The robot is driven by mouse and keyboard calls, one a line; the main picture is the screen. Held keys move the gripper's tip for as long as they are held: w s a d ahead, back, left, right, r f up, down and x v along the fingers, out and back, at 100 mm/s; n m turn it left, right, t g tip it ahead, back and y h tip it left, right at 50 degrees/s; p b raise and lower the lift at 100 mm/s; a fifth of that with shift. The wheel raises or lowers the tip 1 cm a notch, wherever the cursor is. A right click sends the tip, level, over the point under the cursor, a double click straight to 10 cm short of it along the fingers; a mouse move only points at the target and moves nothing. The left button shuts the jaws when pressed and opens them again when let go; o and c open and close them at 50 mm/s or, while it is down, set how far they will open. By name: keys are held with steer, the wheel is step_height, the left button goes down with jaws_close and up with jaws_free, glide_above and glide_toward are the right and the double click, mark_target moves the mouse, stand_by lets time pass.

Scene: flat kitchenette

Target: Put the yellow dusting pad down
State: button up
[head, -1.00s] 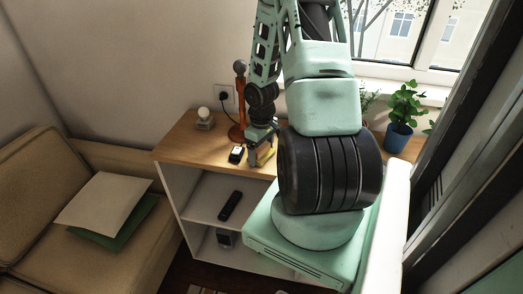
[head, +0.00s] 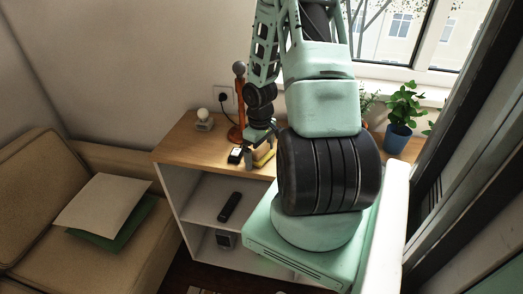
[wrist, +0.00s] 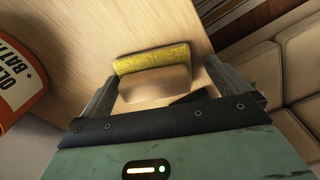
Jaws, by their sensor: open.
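The yellow dusting pad (wrist: 153,58) lies on the wooden top of the low shelf unit; it has a yellow strip along one side and a pale, smooth face. In the head view only a bit of the pad (head: 263,158) shows below my gripper (head: 257,147). In the wrist view my gripper (wrist: 163,88) is open, with one finger on either side of the pad's pale part. I cannot tell whether a finger still touches it.
A small black-and-white object (head: 236,155) lies close to the pad's left on the wooden top (head: 180,146). An orange battery container (wrist: 18,85) stands at the wrist view's left.

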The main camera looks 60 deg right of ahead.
mark_target(261, 148)
step_height(261, 148, up, 12)
steer(key=p, duration=0.1)
steer(key=shift+d, duration=0.25)
steer(key=w+a+r+n, duration=0.2)
steer(key=w+a+r, duration=0.1)
steer(key=a, duration=0.9)
steer(key=w+a+r+n, duration=0.2)
steer(key=w+a, duration=0.2)
steer(key=a, duration=0.7)
steer(key=s+a+r+n, duration=0.2)
steer(key=s+a, duration=0.5)
steer(key=a, duration=0.4)
steer(key=s+a+r+n, duration=0.2)
steer(key=s+a, duration=0.5)
steer(key=a, duration=0.4)
steer(key=shift+s+a+r+n, duration=0.25)
steer(key=shift+s+r+n, duration=0.15)
steer(key=shift+n, duration=0.1)
steer(key=shift+w, duration=0.1)
